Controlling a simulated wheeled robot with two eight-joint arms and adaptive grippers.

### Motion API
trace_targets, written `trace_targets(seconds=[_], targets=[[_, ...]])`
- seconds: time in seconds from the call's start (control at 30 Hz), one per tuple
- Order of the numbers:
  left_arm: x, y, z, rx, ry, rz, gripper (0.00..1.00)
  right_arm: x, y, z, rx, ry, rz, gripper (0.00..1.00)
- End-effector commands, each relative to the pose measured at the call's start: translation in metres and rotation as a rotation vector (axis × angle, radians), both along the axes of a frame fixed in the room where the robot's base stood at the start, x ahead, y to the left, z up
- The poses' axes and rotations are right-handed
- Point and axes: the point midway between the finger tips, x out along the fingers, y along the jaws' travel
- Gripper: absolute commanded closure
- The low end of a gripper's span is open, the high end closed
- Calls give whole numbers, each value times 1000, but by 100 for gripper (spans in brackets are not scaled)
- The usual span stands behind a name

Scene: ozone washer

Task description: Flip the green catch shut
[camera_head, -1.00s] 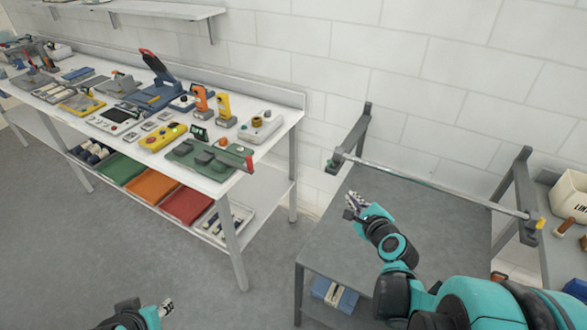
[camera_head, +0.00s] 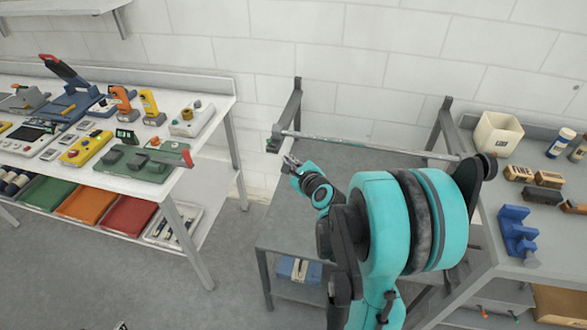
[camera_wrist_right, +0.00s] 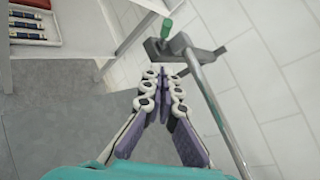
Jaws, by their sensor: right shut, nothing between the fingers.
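The green catch (camera_wrist_right: 167,27) is small and stands out from the grey bracket (camera_wrist_right: 160,48) at one end of a metal rod (camera_wrist_right: 215,108). In the head view the green catch (camera_head: 271,146) is a tiny spot at the rod's left end. My right gripper (camera_head: 288,160) is just below and right of it, over the grey bench. In the right wrist view its fingers (camera_wrist_right: 164,76) are shut and empty, pointing at the bracket with a gap between. Only a sliver at the bottom edge may be my left gripper (camera_head: 121,326).
The rod (camera_head: 365,142) spans two grey posts above the grey bench (camera_head: 270,225). My right arm hides part of the bench. A white table (camera_head: 205,140) with coloured devices stands at left. Another bench at right holds a white box (camera_head: 497,135) and blocks.

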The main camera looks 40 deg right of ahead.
Motion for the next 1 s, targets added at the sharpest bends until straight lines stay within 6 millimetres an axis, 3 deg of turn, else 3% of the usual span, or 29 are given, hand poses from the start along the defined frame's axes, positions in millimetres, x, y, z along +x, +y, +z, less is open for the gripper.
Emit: trace_targets(seconds=[0.17, 0.4, 1.0], targets=[[0, 0, -12, 0, 0, 0, 61, 36, -6, -13, 0, -1, 2, 100], [0, 0, -15, 0, 0, 0, 61, 63, 1, 1, -1, 1, 1, 100], [0, 0, -12, 0, 0, 0, 61, 68, 2, 6, 9, 7, 0, 100]])
